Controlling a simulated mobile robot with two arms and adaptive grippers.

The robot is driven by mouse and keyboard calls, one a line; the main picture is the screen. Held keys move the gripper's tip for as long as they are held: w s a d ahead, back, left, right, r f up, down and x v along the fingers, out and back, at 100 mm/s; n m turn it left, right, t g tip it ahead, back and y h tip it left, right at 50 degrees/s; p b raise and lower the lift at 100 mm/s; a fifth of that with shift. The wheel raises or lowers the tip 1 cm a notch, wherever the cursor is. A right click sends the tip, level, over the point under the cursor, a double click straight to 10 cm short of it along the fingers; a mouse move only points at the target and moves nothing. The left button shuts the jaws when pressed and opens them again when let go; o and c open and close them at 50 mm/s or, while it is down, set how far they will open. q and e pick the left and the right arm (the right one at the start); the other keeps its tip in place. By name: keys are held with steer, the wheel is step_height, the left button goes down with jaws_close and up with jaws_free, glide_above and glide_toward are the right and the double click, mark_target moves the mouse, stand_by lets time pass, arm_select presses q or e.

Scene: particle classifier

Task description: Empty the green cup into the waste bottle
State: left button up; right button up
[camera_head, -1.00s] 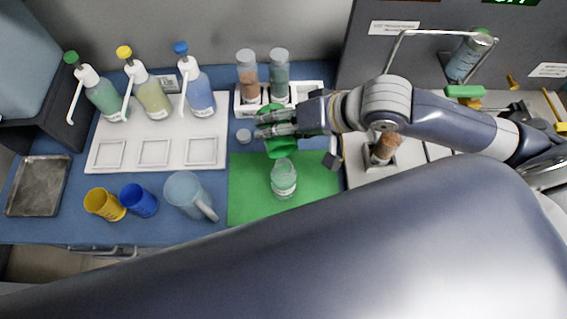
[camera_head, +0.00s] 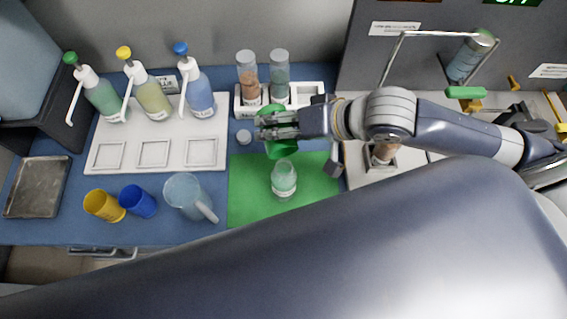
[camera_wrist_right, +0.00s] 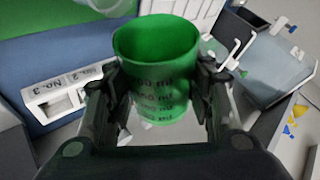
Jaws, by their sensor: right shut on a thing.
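My right gripper (camera_head: 264,127) is shut on the green cup (camera_head: 281,149), just behind and above a clear bottle with a white label (camera_head: 284,181). This bottle stands open on the green mat and looks like the waste bottle. In the right wrist view the cup (camera_wrist_right: 156,75) sits between both fingers (camera_wrist_right: 160,95), with dark markings on its side. A clear rounded rim (camera_wrist_right: 108,6) shows beyond the cup's mouth at the top edge. In the head view the fingers hide part of the cup, so its exact tilt and contents cannot be told. My left gripper is not in view.
A rack (camera_head: 310,94) with two filled vials stands behind the gripper. A clear jug (camera_head: 184,190), a blue cup (camera_head: 140,201) and a yellow cup (camera_head: 103,205) stand left of the green mat (camera_head: 245,205). Pump bottles stand further back.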

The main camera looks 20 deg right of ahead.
steer(key=shift+s+r, duration=0.15)
steer(key=shift+s, duration=0.2)
steer(key=shift+w, duration=0.2)
steer(key=shift+s+t+p, duration=0.1)
steer(key=shift+t+p, duration=0.2)
steer(key=shift+s+r, duration=0.1)
steer(key=shift+s, duration=0.1)
steer(key=shift+w+p, duration=0.2)
steer(key=shift+p, duration=0.15)
